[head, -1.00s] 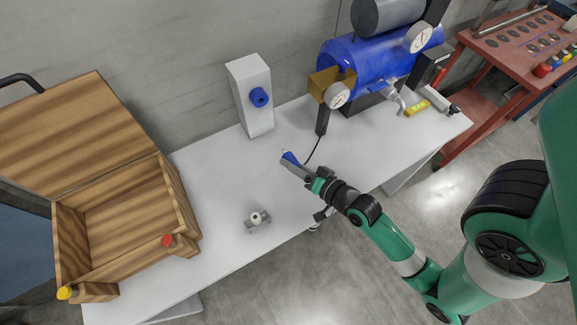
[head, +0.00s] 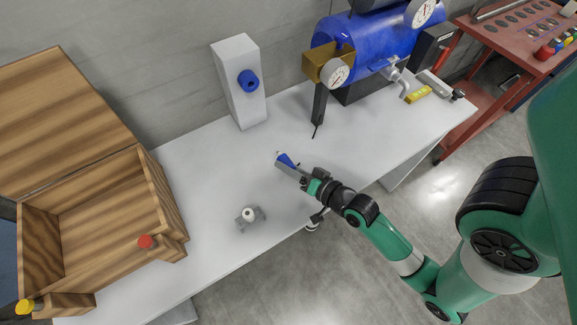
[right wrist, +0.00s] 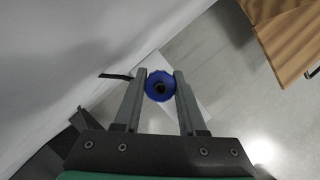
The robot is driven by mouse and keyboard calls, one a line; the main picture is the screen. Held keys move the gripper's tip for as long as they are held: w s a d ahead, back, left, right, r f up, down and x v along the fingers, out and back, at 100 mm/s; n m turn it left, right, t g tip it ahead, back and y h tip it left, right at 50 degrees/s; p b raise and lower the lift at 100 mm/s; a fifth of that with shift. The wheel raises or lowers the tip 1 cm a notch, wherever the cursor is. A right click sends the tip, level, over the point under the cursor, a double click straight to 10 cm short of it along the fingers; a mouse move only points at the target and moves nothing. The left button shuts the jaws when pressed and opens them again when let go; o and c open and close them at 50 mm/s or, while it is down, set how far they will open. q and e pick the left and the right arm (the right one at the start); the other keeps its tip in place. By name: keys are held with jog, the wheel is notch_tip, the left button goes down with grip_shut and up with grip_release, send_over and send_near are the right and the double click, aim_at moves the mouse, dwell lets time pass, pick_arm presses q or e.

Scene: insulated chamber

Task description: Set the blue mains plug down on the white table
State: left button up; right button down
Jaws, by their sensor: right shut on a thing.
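The blue mains plug (head: 287,160) is held between the fingers of my right gripper (head: 283,165), over the middle of the white table (head: 205,170). In the right wrist view the plug (right wrist: 160,86) shows as a blue ring with a dark centre, between the two grey fingers of my right gripper (right wrist: 160,82). I cannot tell whether the plug touches the tabletop. My left gripper is not in view.
A white post with a blue socket (head: 248,80) stands at the back of the table. A blue compressor (head: 365,50) is at the back right. An open wooden box (head: 105,205) is on the left. A small grey fitting with a white knob (head: 249,216) lies near the front edge. Bare tabletop surrounds the gripper.

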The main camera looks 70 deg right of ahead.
jog(key=shift+f+b, duration=0.75)
jog(key=shift+f, duration=0.3)
jog(key=c, duration=0.6)
grip_release()
jog(key=shift+o, duration=1)
jog(key=shift+f, duration=0.1)
